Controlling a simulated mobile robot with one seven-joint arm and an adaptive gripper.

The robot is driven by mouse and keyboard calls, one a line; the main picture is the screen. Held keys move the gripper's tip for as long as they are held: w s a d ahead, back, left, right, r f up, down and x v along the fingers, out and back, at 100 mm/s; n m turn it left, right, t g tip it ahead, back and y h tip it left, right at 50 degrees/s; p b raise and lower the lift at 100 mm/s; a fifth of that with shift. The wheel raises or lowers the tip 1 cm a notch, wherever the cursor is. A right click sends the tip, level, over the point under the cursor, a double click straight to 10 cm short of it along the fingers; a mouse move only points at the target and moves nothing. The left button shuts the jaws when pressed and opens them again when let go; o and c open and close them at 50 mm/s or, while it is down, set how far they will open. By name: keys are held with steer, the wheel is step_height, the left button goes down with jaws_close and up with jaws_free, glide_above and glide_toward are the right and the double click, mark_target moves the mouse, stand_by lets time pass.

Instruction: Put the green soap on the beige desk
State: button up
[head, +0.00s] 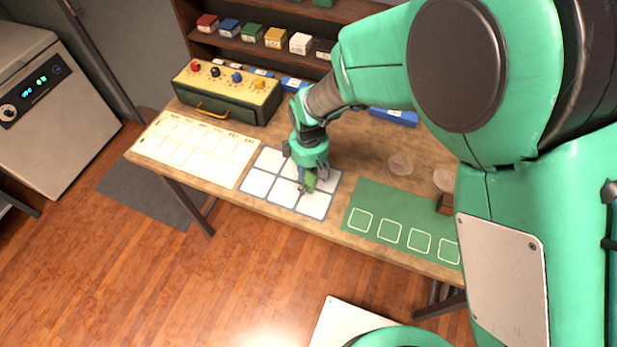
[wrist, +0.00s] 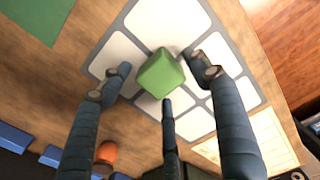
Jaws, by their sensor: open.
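The green soap (wrist: 160,75) is a small block over the white-squared grey mat (wrist: 113,53) in the wrist view. In the head view, the soap (head: 310,181) shows small and partly hidden by my gripper. The mat (head: 257,184) lies on the beige wooden desk (head: 352,172). My gripper (head: 307,185) points down over the mat. Its three dark fingers are open and spread around the soap in the wrist view, with visible gaps at the side fingers. Whether the lower finger touches the soap is unclear, and its underside is hidden.
A cream calendar-like sheet (head: 193,143) lies left of the grid mat, and a green mat (head: 370,200) lies right. A green case (head: 228,90) with coloured knobs stands behind. Clear round dishes (head: 400,164) sit at right. A shelf of small boxes (head: 275,38) is at the back.

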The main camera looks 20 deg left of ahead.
mark_target(310, 178)
step_height(310, 178, up, 11)
steer(key=p, duration=0.2)
steer(key=shift+f, duration=0.2)
stand_by(0.6)
steer(key=d+r+m+t, duration=0.2)
steer(key=d+r+m, duration=0.6)
steer(key=d+r, duration=1.15)
steer(key=s+d+r+m+t, duration=0.1)
steer(key=s+d+r+m, duration=0.1)
steer(key=d, duration=0.5)
steer(key=s+d+r+m+t, duration=0.1)
steer(key=s+d+r+m, duration=0.1)
steer(key=s+d+m, duration=0.2)
steer(key=s+d+r+m+t, duration=0.1)
steer(key=s+d+r+m, duration=0.2)
steer(key=s+d, duration=0.5)
steer(key=shift+d+m+t, duration=0.3)
steer(key=shift+d, duration=0.95)
